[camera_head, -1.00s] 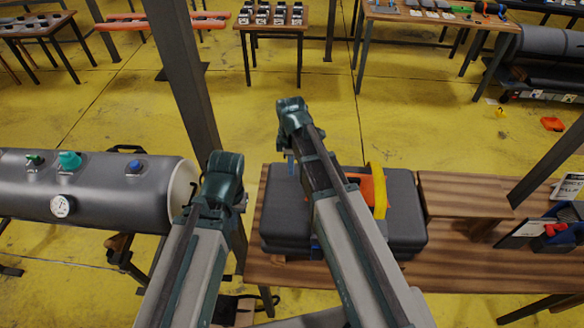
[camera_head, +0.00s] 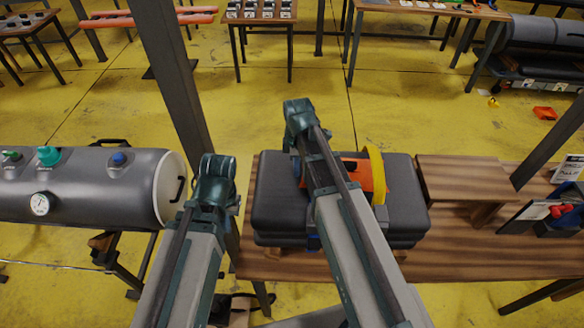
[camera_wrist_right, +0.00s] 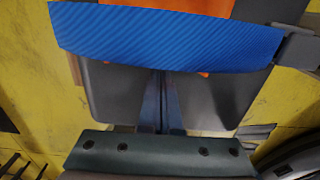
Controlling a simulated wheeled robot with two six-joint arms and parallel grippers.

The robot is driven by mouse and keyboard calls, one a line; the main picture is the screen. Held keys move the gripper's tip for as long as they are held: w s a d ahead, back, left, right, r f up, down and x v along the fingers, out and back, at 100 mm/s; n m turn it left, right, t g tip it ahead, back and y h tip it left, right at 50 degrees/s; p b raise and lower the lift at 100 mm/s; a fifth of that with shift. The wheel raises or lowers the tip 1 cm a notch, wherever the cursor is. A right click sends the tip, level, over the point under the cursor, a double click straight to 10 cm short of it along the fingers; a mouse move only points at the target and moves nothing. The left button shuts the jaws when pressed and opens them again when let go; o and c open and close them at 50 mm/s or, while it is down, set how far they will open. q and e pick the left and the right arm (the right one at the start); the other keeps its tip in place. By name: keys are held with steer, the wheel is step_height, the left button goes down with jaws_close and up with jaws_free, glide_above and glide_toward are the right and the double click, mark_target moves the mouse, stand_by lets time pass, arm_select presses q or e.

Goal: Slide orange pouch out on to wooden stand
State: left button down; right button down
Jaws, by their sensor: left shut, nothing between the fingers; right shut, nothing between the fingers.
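The orange pouch (camera_head: 366,172) lies on top of a dark grey case (camera_head: 405,200), partly hidden behind my right arm, with a yellow band (camera_head: 376,172) at its right side. In the right wrist view, orange (camera_wrist_right: 200,8) shows above and below a wide blue strap (camera_wrist_right: 165,38). My right gripper (camera_wrist_right: 163,112) is shut and empty, its fingers pointing towards the strap over the grey case. The raised wooden stand (camera_head: 462,178) is right of the case, its top bare. My left gripper (camera_head: 218,190) is shut, left of the case; its fingertips are mostly hidden.
The case rests on a wooden table (camera_head: 480,245). A grey cylinder with a gauge (camera_head: 80,185) lies at the left. A dark post (camera_head: 175,80) rises behind my left arm. A tray with red and blue items (camera_head: 560,215) is at the far right.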

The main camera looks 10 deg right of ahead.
mark_target(367, 170)
steer(key=shift+d, duration=0.1)
steer(key=s+d, duration=0.2)
steer(key=d, duration=0.5)
steer(key=s+d, duration=0.2)
steer(key=d, duration=0.5)
steer(key=s+d, duration=0.2)
steer(key=d, duration=0.5)
steer(key=shift+d, duration=0.25)
steer(key=shift+w+a, duration=0.15)
steer(key=shift+a, duration=0.3)
steer(key=a, duration=0.1)
steer(key=w+a, duration=0.1)
steer(key=a, duration=0.1)
steer(key=shift+a, duration=0.2)
steer(key=r+p, duration=1)
steer(key=shift+s+d, duration=0.1)
steer(key=shift+d, duration=0.1)
